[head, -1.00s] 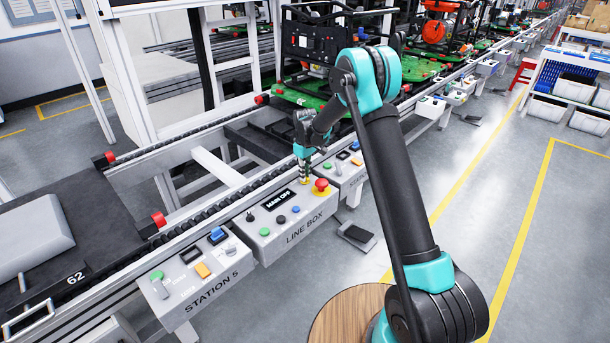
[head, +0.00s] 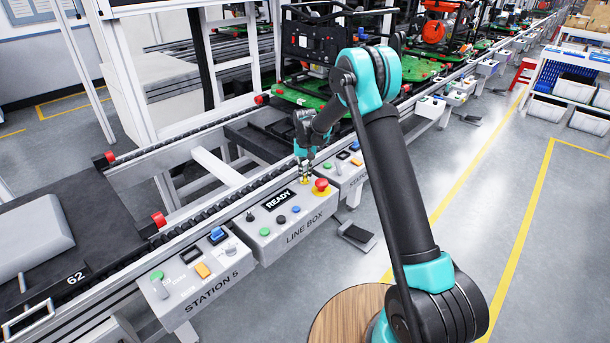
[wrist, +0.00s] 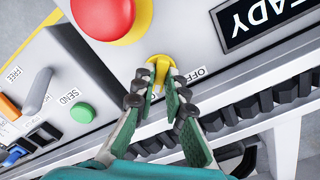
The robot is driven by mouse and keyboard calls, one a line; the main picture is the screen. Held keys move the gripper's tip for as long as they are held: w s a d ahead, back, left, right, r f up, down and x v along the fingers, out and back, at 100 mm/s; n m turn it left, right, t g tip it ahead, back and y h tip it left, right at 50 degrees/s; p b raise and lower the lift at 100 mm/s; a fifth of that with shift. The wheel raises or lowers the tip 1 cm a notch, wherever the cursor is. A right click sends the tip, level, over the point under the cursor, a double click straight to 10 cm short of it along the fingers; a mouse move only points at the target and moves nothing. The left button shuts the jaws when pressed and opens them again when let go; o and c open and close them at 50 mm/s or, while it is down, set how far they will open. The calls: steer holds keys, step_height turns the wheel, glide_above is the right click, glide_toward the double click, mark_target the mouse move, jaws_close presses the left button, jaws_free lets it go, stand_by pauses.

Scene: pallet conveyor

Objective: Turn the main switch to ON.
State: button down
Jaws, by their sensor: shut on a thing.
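The line box (head: 306,231) is a grey panel on the conveyor's near side. Its display (head: 279,200) reads READY; part of it also shows in the wrist view (wrist: 262,18). The main switch is a yellow knob (wrist: 161,66) in the wrist view, beside a label (wrist: 197,72) whose visible letters read OFF. My gripper (wrist: 168,103) is shut on this yellow knob, one green-padded finger on each side. The fingers hide part of the knob. In the head view my gripper (head: 305,180) points down at the box's back right corner.
A red emergency button (head: 320,186) on a yellow base sits right next to the knob. Green, black and blue buttons are on the line box. The Station 5 box (head: 205,283) stands to the left, another station box (head: 347,166) to the right.

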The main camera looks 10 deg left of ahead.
mark_target(305, 177)
steer(key=shift+m, duration=0.3)
steer(key=c, duration=1.6)
jaws_free()
steer(key=shift+o, duration=0.2)
steer(key=shift+r, duration=0.15)
step_height(305, 177, up, 12)
